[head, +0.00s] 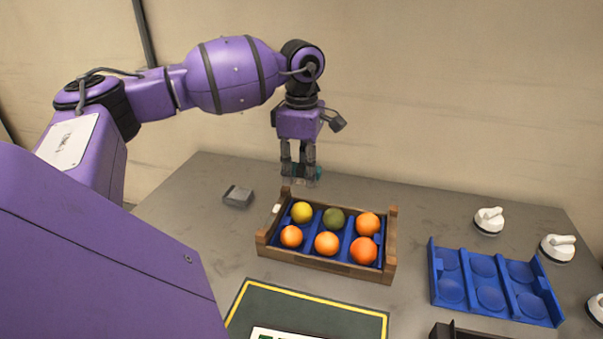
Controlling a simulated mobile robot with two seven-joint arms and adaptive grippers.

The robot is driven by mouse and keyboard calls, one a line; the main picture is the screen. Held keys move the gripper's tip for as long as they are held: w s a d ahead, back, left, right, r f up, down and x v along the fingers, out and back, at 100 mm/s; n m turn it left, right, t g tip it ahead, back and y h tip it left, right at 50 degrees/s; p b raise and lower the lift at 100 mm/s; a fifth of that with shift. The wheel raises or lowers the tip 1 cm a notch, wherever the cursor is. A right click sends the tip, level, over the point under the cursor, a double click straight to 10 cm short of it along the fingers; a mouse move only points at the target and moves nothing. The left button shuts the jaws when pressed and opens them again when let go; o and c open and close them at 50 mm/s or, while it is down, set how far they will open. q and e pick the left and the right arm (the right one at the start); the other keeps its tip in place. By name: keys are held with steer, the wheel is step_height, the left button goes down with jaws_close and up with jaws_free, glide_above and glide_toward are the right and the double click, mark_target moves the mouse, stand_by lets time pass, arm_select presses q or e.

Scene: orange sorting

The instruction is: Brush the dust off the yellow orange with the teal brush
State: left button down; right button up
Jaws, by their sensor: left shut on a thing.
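The yellow orange (302,212) sits in the back left compartment of a wooden crate (322,265) with a blue insert. My left gripper (300,177) points down above the crate's back left edge, a little above and behind the yellow orange. It is shut on the teal brush (318,172), of which only a small teal part shows between and beside the fingers. The brush's bristles are too small to make out, and I see no clear contact with the orange. Dust on the orange cannot be made out. My right gripper is not in view.
A green fruit (334,218) and several orange ones share the crate. An empty blue tray (492,286) lies at the right near white knobbed objects (489,220). A small grey block (238,196) lies left of the crate. A dark green mat (300,313) lies in front.

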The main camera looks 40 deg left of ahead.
mark_target(301, 182)
arm_select(q)
step_height(301, 182, down, 4)
steer(key=shift+r+b, duration=0.15)
steer(key=shift+b, duration=0.5)
steer(key=shift+f+b, duration=0.4)
steer(key=shift+f, duration=0.7)
steer(key=shift+f+b, duration=0.3)
steer(key=shift+f, duration=0.3)
stand_by(0.7)
steer(key=shift+d, duration=0.1)
